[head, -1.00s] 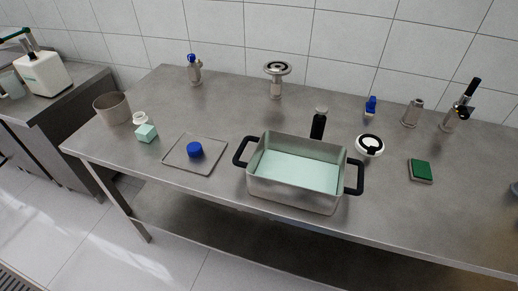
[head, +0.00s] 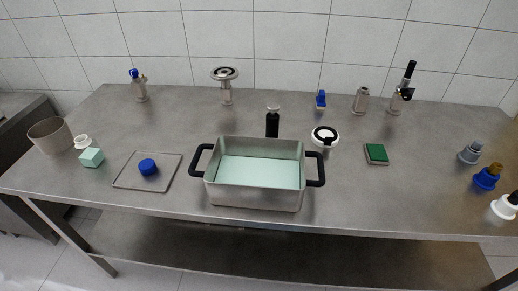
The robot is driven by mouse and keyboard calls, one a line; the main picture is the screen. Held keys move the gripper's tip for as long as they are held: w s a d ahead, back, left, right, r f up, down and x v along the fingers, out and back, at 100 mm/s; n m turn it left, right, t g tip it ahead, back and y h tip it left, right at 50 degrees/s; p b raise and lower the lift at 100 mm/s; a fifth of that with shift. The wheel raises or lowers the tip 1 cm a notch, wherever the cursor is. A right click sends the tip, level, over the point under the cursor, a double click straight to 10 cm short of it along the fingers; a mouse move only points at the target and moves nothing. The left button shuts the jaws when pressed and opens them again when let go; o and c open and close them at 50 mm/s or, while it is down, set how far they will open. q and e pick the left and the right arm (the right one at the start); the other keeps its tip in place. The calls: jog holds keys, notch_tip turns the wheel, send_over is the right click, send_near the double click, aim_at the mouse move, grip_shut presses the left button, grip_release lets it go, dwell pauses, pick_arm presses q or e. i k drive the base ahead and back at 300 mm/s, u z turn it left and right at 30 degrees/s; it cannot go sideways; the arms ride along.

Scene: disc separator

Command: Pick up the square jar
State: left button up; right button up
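Neither of my grippers is in the head view. I cannot tell for certain which thing is the square jar. A squarish grey metal container with a narrower neck (head: 361,100) stands upright at the back right of the table. A similar metal container with a blue top (head: 140,88) stands at the back left. A mint-green cube (head: 92,158) sits at the left beside a small white round piece (head: 83,142). All of these stand apart from any gripper.
A metal pan with black handles (head: 255,194) stands at the front middle of the steel table (head: 400,200). A shallow tray (head: 127,172) holds a blue disc (head: 148,167). A black bottle (head: 272,124) stands behind the pan. Several small bottles stand at the right edge.

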aim_at(88, 151)
jog(key=u, duration=1.6)
jog(key=i, duration=0.4)
jog(key=u, duration=0.35)
